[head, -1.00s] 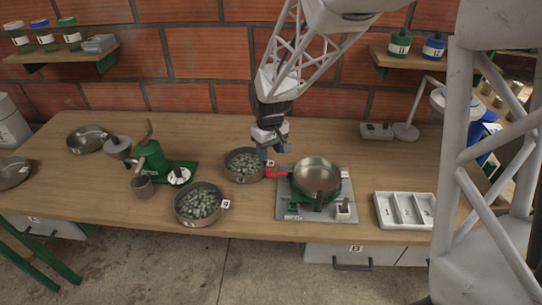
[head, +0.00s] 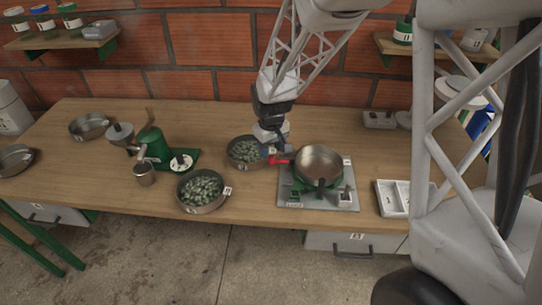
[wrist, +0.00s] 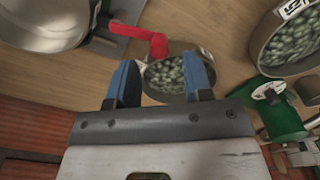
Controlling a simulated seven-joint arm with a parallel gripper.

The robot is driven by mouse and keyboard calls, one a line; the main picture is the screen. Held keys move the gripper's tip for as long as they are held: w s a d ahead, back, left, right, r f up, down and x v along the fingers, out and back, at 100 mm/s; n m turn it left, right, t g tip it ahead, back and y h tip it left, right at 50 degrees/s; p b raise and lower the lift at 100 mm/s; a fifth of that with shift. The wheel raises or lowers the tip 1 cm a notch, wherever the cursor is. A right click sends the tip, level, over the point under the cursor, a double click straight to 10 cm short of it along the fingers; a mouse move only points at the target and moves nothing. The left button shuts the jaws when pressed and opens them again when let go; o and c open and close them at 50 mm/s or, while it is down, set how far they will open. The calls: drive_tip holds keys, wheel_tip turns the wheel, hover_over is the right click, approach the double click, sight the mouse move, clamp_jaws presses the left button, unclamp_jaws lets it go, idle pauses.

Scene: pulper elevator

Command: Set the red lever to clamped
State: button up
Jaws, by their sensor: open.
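The red lever (head: 281,161) sticks out from the left side of the green device (head: 318,186) that holds a steel pan (head: 320,163). In the wrist view the red lever (wrist: 138,33) lies just beyond my fingertips, between the big pan and a pot of green beans. My gripper (head: 268,152) is just left of and above the lever's end in the head view. In the wrist view my gripper (wrist: 161,72) has its two blue fingers apart with nothing between them. I cannot tell whether a finger touches the lever.
A green hand-cranked machine (head: 150,145) is further left. A white divided tray (head: 388,210) is right of the device. The table between the tray and back wall is mostly clear.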

sight(271, 156)
drive_tip(key=shift+f, duration=1.8)
clamp_jaws()
